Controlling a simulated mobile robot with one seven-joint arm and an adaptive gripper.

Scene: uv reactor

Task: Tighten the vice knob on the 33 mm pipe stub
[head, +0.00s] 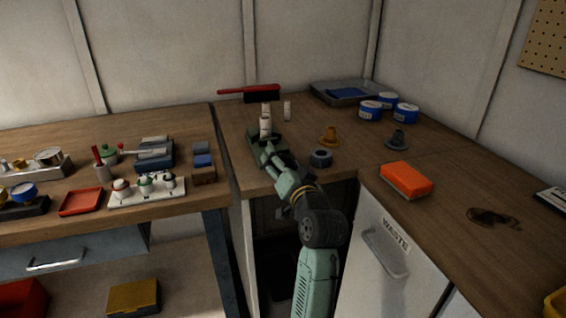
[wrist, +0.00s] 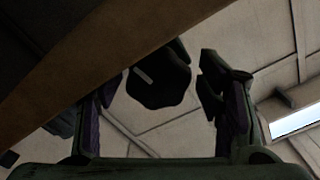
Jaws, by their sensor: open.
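My gripper (head: 270,156) is at the front of the vice, and my arm hides part of the vice. In the wrist view, my gripper (wrist: 168,105) is open, with one finger on each side of a dark lobed knob (wrist: 158,82). The knob sits in the gap beyond the palm, nearer the left finger. I cannot tell whether either finger touches it.
A brown bench edge (wrist: 110,50) crosses the wrist view close to the left finger. A red-handled brush (head: 262,94) shows above the pipe. An orange sponge (head: 405,180) lies farther right.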

